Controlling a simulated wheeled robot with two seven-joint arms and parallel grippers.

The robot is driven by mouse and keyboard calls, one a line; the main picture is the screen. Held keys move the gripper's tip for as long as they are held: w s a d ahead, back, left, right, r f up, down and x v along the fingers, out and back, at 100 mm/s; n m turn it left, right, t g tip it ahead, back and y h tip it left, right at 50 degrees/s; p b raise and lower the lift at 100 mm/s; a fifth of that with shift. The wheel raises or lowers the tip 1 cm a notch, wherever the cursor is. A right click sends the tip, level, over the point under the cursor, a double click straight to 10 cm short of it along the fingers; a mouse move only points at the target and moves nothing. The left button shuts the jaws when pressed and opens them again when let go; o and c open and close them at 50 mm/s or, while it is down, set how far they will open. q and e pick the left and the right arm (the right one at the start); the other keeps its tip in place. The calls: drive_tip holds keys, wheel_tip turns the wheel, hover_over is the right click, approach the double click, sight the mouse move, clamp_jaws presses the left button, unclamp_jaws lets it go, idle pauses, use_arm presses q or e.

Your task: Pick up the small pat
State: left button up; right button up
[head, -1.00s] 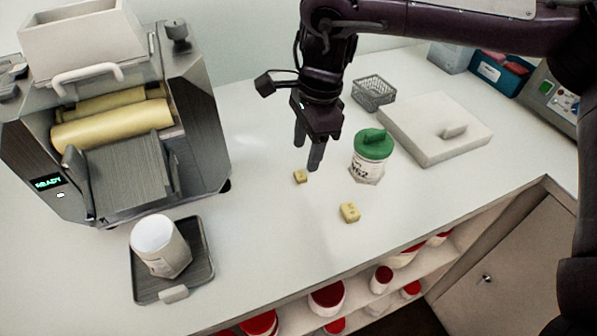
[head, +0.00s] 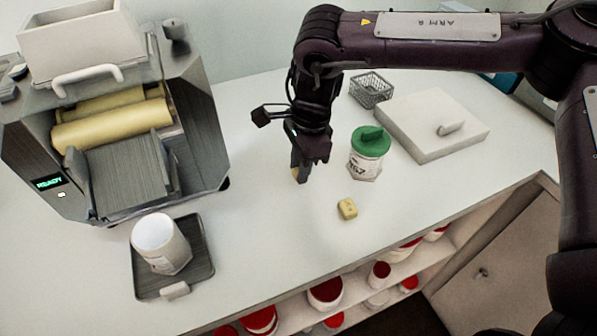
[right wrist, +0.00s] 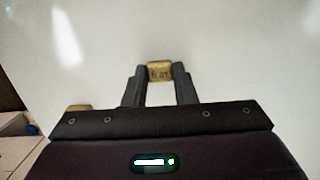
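The small pat (right wrist: 159,71) is a yellow block with faint marks on its face. In the right wrist view it sits between my right fingertips, with a finger against each side. In the head view my right gripper (head: 300,173) is low over the white counter, its fingers close together, and only a sliver of the small pat shows beside them. I cannot tell whether the pat is clear of the counter. A larger yellow pat (head: 347,209) lies to the right and nearer; its edge (right wrist: 78,108) shows in the right wrist view. My left gripper is not in view.
A green-lidded jar (head: 367,158) stands close right of my gripper. Behind it are a white slab (head: 420,115) with a handle and a wire basket (head: 371,91).

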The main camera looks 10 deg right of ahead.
drive_tip(key=shift+c, duration=1)
drive_tip(key=shift+r, duration=0.65)
wheel_tip(320, 180, up, 19)
drive_tip(key=p, duration=0.2)
drive_tip(key=shift+f, duration=0.15)
